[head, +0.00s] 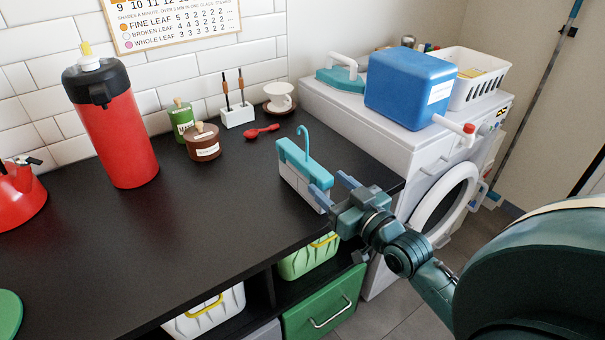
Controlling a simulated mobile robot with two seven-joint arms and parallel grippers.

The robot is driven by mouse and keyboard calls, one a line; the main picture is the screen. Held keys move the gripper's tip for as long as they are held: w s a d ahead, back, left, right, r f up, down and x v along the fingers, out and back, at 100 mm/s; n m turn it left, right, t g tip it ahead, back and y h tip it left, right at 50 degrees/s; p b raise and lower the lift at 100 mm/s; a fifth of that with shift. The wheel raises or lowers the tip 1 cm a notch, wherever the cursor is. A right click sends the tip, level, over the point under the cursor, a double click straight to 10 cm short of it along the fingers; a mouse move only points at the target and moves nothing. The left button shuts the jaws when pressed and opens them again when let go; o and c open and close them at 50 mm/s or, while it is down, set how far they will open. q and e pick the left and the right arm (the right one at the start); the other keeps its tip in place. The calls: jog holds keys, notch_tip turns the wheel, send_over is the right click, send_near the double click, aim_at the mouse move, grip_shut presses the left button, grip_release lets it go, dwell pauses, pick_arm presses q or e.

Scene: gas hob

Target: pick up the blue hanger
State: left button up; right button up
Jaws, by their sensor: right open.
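The blue hanger (305,160) is light teal, with a thin hook curving up from a wider body. It stands upright at the top of a white block-like stand (296,184) on the black counter, near its right end. My right gripper (332,187) is open and empty, just to the right of and in front of the hanger and stand. One finger is close to the stand's right end; I cannot tell whether they touch. My left gripper is not in view.
A red flask (117,135), a red kettle (18,192), a green tin (181,119), a brown pot (203,142) and a red spoon (262,131) are on the counter (200,220). A washing machine (380,125) stands right, bearing a blue box (400,90). The middle counter is clear.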

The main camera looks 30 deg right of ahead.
aim_at(314, 167)
jog(key=shift+w+a+r, duration=0.1)
jog(key=shift+w+a, duration=0.05)
jog(key=shift+w, duration=0.8)
jog(key=shift+w+a+r, duration=0.1)
jog(key=shift+w, duration=0.9)
jog(key=shift+w+a+r, duration=0.1)
jog(key=shift+w+a, duration=0.05)
jog(key=shift+w, duration=0.8)
jog(key=shift+c, duration=0.3)
jog(key=c, duration=1.1)
